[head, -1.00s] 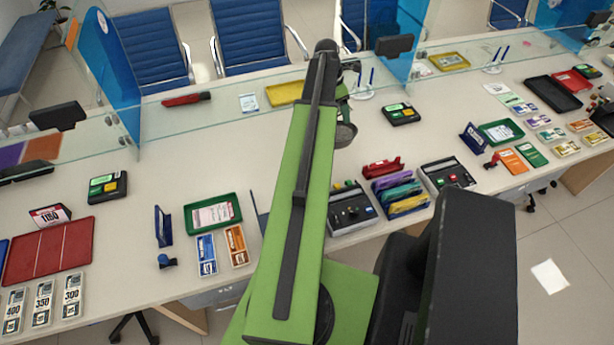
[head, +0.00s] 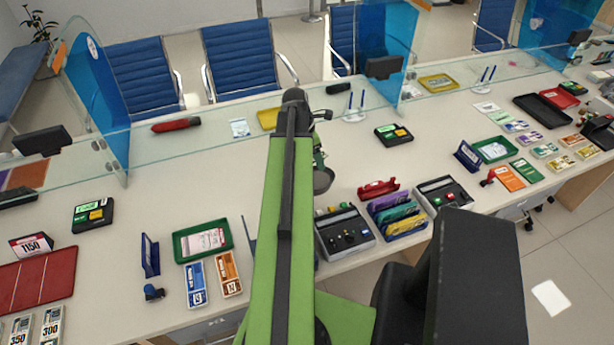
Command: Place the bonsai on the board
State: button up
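The bonsai (head: 322,180) shows in the head view as a dark round pot with a little green above it, just right of my arm's far end. My arm hides much of it. It appears held above the counter, behind the control console. My gripper (head: 320,150) is mostly hidden behind the arm; its fingers cannot be made out, but the bonsai moves along with it. A flat dark red panelled board (head: 38,283) lies at the left front of the counter; I cannot tell if it is the task's board.
A glass screen (head: 215,135) runs along the counter's back. A control console (head: 345,232) and file rack (head: 398,215) stand right of my arm. A green tray (head: 203,240) and cards lie left. The counter (head: 190,170) is clear left of the arm, behind the tray.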

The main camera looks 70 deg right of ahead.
jog(key=shift+w+a+f+b, duration=0.25)
jog(key=shift+w+a+f, duration=0.25)
jog(key=shift+a, duration=0.1)
jog(key=shift+w+a+f+b, duration=0.2)
jog(key=shift+w+a+f, duration=0.25)
jog(key=shift+a, duration=0.15)
notch_tip(320, 180, down, 4)
jog(key=b, duration=0.4)
jog(key=shift+f, duration=0.15)
jog(key=o, duration=2.1)
jog(key=shift+r, duration=0.2)
jog(key=p+v, duration=1.1)
jog(key=shift+r, duration=0.4)
jog(key=shift+w+r+p, duration=0.1)
jog(key=shift+r+p, duration=0.15)
jog(key=shift+p, duration=0.15)
jog(key=shift+f, duration=0.1)
